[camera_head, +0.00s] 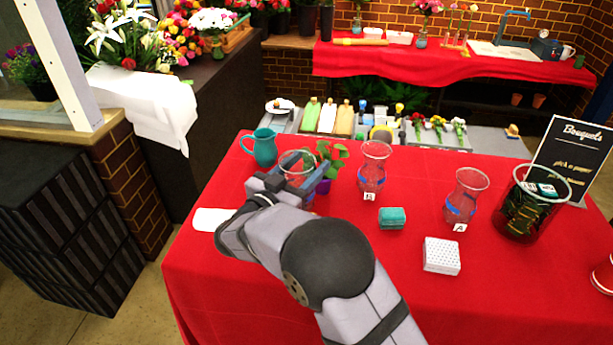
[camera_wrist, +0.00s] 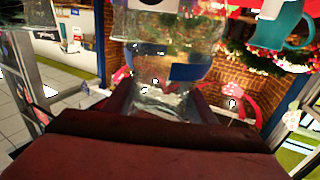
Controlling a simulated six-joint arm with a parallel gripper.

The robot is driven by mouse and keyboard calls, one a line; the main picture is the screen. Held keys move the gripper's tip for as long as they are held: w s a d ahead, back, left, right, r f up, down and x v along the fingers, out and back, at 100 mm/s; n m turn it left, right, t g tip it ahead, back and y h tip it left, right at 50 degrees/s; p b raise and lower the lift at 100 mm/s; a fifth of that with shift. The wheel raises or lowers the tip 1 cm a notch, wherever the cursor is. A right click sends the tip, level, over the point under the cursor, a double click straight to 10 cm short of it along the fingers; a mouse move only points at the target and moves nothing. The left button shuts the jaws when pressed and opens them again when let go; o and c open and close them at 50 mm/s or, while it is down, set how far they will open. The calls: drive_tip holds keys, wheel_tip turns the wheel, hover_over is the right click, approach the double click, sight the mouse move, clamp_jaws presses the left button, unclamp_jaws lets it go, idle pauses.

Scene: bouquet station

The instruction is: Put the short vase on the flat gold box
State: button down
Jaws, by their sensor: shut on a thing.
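A clear glass vase (camera_head: 296,163), apparently the short vase, is held in my gripper (camera_head: 290,182) over the left part of the red table. My gripper is shut on it. In the wrist view the glass (camera_wrist: 165,65) fills the space between the fingers, with a blue patch on it; the view looks upside down. Its lower part is mostly hidden by my gripper in the head view, so I cannot tell its height above the table. I cannot make out a flat gold box in either view; my arm covers part of the table.
A teal pitcher (camera_head: 263,147) stands just left of the vase, a leafy plant (camera_head: 331,160) just right.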

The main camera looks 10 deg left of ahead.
drive_tip(key=shift+f+p, duration=0.45)
drive_tip(key=shift+f, duration=1.55)
drive_tip(key=c, duration=0.8)
unclamp_jaws()
drive_tip(key=shift+o, duration=0.2)
drive_tip(key=shift+r, duration=0.25)
drive_tip(key=b+v, duration=0.4)
drive_tip(key=v, duration=0.8)
drive_tip(key=shift+f, duration=0.15)
